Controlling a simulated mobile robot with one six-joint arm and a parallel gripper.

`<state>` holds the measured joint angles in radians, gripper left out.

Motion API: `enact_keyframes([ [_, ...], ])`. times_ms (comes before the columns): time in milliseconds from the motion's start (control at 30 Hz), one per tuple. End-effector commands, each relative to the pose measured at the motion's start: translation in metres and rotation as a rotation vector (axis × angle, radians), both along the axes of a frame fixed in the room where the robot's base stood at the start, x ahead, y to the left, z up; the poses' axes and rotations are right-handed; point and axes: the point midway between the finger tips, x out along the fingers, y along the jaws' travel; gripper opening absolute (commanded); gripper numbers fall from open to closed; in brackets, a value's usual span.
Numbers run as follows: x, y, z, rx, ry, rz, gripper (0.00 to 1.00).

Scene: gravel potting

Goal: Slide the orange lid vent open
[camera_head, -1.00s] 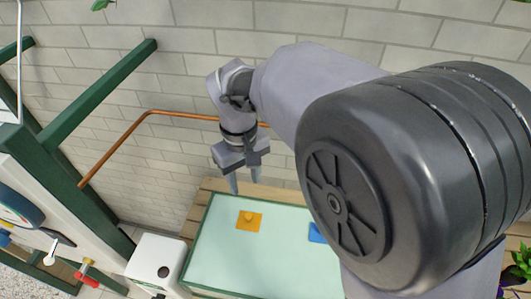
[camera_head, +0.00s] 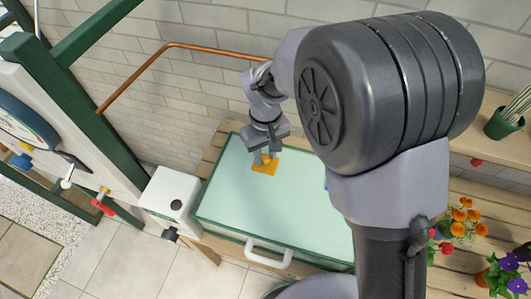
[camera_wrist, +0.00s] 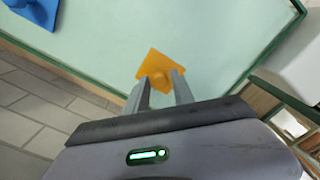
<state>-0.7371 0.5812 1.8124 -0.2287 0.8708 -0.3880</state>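The orange lid vent (camera_head: 270,166) is a flat square plate with a raised knob, lying on the pale green lid (camera_head: 225,200) of a box. It also shows in the wrist view (camera_wrist: 150,62), just beyond the fingertips. My gripper (camera_head: 264,160) points down at the orange vent in the head view and partly covers it. In the wrist view my gripper (camera_wrist: 160,80) has its two fingers apart, with the knob in line with the gap between them. Whether the fingers touch the knob is hard to tell.
A blue vent (camera_wrist: 35,10) lies on the same lid. The box has a white handle (camera_head: 268,256) in front. A white unit with a dark knob (camera_head: 170,195) stands left of the box. A copper pipe (camera_head: 150,62) runs along the brick wall. Potted flowers (camera_head: 460,215) stand at right.

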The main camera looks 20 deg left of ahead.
Motion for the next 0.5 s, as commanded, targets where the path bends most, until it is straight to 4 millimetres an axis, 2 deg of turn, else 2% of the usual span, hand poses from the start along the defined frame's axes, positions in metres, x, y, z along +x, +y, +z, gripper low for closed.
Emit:
enact_keyframes([
  [33, 0.0001, 0.0001, 0.0001, 0.0, 0.0, 0.0, 0.18],
  [133, 0.0, 0.0, 0.0001, 0.0, 0.0, 0.0, 0.0],
  [500, 0.0001, 0.0001, 0.0003, 0.0, 0.0, 0.0, 0.0],
])
